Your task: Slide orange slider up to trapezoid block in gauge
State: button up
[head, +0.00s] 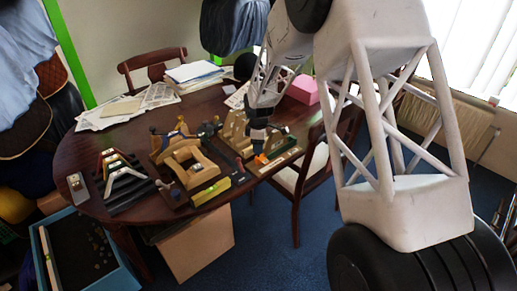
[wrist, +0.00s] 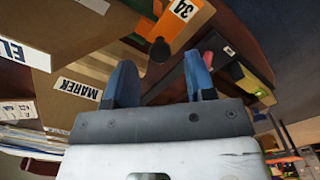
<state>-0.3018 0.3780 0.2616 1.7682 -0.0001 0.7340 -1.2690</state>
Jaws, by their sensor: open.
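In the head view the gauge (head: 284,157) looks like a light wooden base at the table's right front edge. A small orange piece (head: 262,159), which looks like the orange slider, sits on it. My gripper (head: 257,140) is low, just above and behind this piece, with no visible hold on it. In the wrist view my gripper's two blue fingers (wrist: 160,83) stand wide apart with nothing between them. I cannot make out the trapezoid block in the gauge.
Wooden saddle-like stands (head: 193,163) crowd the table left of my gripper, with a yellow level (head: 211,191) in front. Dark stepped trapezoid pieces (head: 117,178) stand further left. Papers (head: 128,106) and a pink box (head: 303,89) lie behind. A chair (head: 308,180) adjoins the right edge.

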aim_at(256, 157)
jog(key=shift+r, duration=2.7)
jog(key=shift+c, duration=0.3)
jog(key=shift+s+a, duration=0.1)
jog(key=shift+a, duration=0.1)
jog(key=c, duration=0.5)
jog(key=shift+s+a+r, duration=0.1)
jog(key=shift+a+r, duration=0.05)
jog(key=shift+a, duration=0.2)
jog(key=shift+c, duration=1.1)
jog(key=s+a+r+n+h, duration=0.1)
jog(key=a, duration=0.1)
jog(key=a+r+n+h, duration=0.1)
jog(key=a, duration=0.2)
jog(key=s+a+r+n+t+h, duration=0.1)
jog(key=a, duration=0.2)
jog(key=shift+s+a+r+n, duration=0.15)
jog(key=shift+s+a+n, duration=0.05)
jog(key=shift+s+n, duration=0.1)
grip_shut()
